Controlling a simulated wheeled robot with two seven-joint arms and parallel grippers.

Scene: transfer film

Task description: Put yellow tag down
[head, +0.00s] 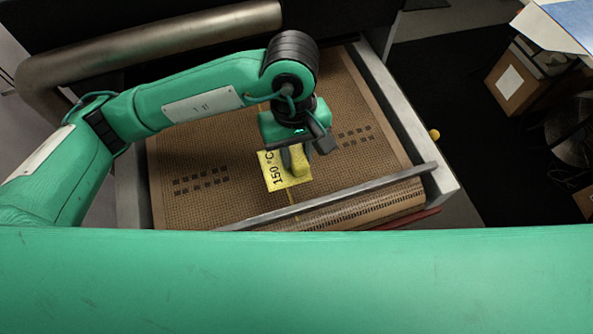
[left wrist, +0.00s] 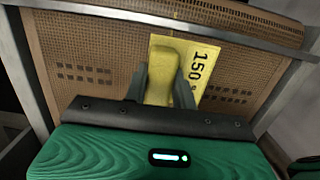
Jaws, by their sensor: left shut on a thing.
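The yellow tag (head: 273,175) is a flat yellow card marked "150 °C" with a raised yellow grip block on it. In the head view it is at the middle of the brown mesh belt, low over it or on it; I cannot tell whether it touches. My left gripper (head: 295,160) points down over the tag, its fingers on either side of the block. In the left wrist view the gripper (left wrist: 166,85) is shut on the block of the yellow tag (left wrist: 208,62). My right gripper is not in view.
The mesh belt (head: 200,207) has dark square patches left and right of the tag and lies between grey side rails. A metal bar (head: 330,197) crosses its near end. A large metal pipe (head: 150,45) runs behind. A cardboard box (head: 520,80) stands at the far right.

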